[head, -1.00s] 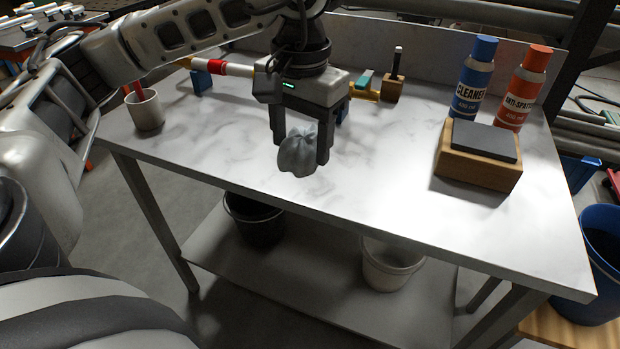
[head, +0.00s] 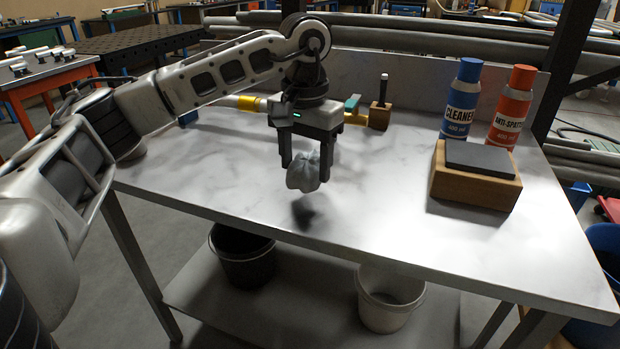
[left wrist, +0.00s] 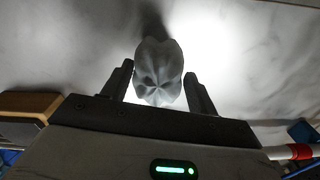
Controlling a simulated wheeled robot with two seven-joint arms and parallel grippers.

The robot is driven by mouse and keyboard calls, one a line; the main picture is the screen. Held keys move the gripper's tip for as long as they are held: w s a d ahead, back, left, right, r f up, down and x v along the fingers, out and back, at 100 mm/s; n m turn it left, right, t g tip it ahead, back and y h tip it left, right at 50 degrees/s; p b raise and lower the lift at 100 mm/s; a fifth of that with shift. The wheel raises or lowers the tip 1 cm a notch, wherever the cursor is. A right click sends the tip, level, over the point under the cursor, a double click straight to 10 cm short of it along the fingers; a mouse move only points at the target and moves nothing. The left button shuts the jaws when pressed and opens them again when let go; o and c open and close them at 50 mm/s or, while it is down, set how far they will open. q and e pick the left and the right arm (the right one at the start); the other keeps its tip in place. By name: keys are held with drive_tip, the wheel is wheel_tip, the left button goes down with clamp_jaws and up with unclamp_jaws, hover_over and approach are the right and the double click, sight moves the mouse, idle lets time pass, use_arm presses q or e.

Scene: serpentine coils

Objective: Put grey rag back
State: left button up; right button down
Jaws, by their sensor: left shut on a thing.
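The grey rag (head: 303,172) is a crumpled bundle between the fingers of my left gripper (head: 305,168). The gripper is shut on it and holds it above the marble-look table (head: 390,215), with a dark shadow on the surface below. In the left wrist view the rag (left wrist: 158,72) sits between the two fingertips (left wrist: 160,85). Under the table, on the lower shelf, stand a black bucket (head: 242,262) at left and a white bucket (head: 388,298) at right. My right gripper is not in view.
A wooden block with a dark pad (head: 476,180) sits at the right of the table. Behind it stand a blue cleaner bottle (head: 461,100) and a red anti-spatter bottle (head: 511,108). A small wooden holder (head: 380,117) stands behind my gripper. A blue bin (head: 606,250) is at the right edge. The table's front middle is clear.

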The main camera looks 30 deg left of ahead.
sight(311, 155)
use_arm(q)
drive_tip(key=shift+w+d+f, duration=0.1)
drive_tip(key=shift+w+f, duration=0.35)
drive_tip(key=shift+f, duration=0.1)
drive_tip(key=shift+w+f, duration=0.15)
drive_tip(key=shift+f, duration=1.6)
drive_tip(key=o, duration=1.1)
drive_tip(key=shift+f, duration=0.1)
drive_tip(key=shift+r, duration=0.25)
wheel_tip(311, 155, up, 10)
drive_tip(key=shift+r+p, duration=0.2)
drive_tip(key=shift+p, duration=0.1)
drive_tip(key=shift+r, duration=0.7)
